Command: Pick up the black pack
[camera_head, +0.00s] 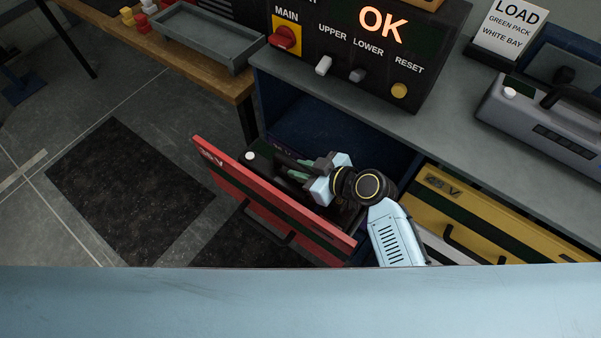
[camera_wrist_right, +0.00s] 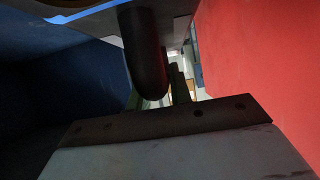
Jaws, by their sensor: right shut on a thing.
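The black pack (camera_head: 346,217) sits low inside the pulled-out red drawer (camera_head: 270,203), mostly hidden by my right gripper and the drawer front. A small white cap (camera_head: 250,156) shows near its left end. My right gripper (camera_head: 287,169) reaches down into the drawer and is shut on the pack, seemingly by its handle. In the right wrist view a dark rounded bar (camera_wrist_right: 145,60), likely the handle, shows close up, with the red drawer front (camera_wrist_right: 250,70) at right. The exact grip is too dark to see. My left gripper is not in view.
A yellow drawer (camera_head: 480,215) is just right of my arm. Above is the grey counter (camera_head: 440,135) with a control box (camera_head: 350,60) showing OK, a grey pack (camera_head: 548,118) and a LOAD sign (camera_head: 508,30). A wooden bench (camera_head: 225,85) with a grey tray (camera_head: 205,38) stands left.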

